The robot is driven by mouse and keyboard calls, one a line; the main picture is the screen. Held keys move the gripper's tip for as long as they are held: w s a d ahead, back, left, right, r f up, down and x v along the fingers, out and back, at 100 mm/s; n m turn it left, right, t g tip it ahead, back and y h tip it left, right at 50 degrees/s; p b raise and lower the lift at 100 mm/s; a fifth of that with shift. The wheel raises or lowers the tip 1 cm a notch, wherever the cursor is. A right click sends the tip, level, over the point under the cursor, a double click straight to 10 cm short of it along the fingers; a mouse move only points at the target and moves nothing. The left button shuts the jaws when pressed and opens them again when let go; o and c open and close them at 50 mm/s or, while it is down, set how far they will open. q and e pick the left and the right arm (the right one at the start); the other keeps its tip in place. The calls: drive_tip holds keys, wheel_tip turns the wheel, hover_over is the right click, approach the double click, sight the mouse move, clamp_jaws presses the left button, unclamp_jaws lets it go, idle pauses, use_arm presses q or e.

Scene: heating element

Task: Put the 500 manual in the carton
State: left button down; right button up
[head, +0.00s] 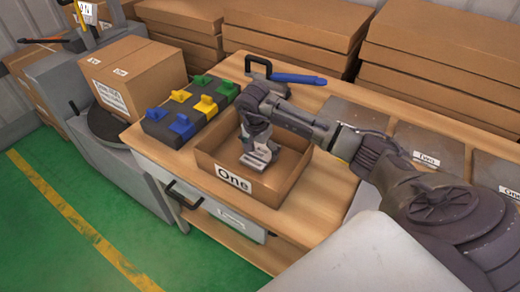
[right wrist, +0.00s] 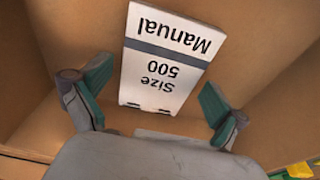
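The 500 manual (right wrist: 168,60) is a white booklet with a dark stripe, printed "Manual Size 500". In the right wrist view it is inside the open carton (right wrist: 270,85), between my right gripper's fingers. My right gripper (right wrist: 155,85) is open, with a gap between the manual and each finger. In the head view the right gripper (head: 258,152) reaches down into the carton (head: 233,180) labelled "One". The manual is mostly hidden there by the gripper. Whether it rests flat on the carton's bottom is hard to tell. My left gripper is not in view.
A dark case with blue, yellow and green clips (head: 190,108) stands left of the carton. A closed box (head: 135,75) is farther left. A blue-handled tool (head: 297,79) lies behind. Grey labelled bins (head: 430,148) line the right. Stacked cartons (head: 440,60) stand at the back.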

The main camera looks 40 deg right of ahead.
sight(257, 157)
drive_tip(key=shift+r, duration=0.45)
wheel_tip(257, 157, up, 11)
drive_tip(key=a+b, duration=0.1)
drive_tip(key=shift+s+a+r, duration=0.15)
drive_tip(key=shift+s+a, duration=0.15)
drive_tip(key=shift+s, duration=0.05)
idle(0.4)
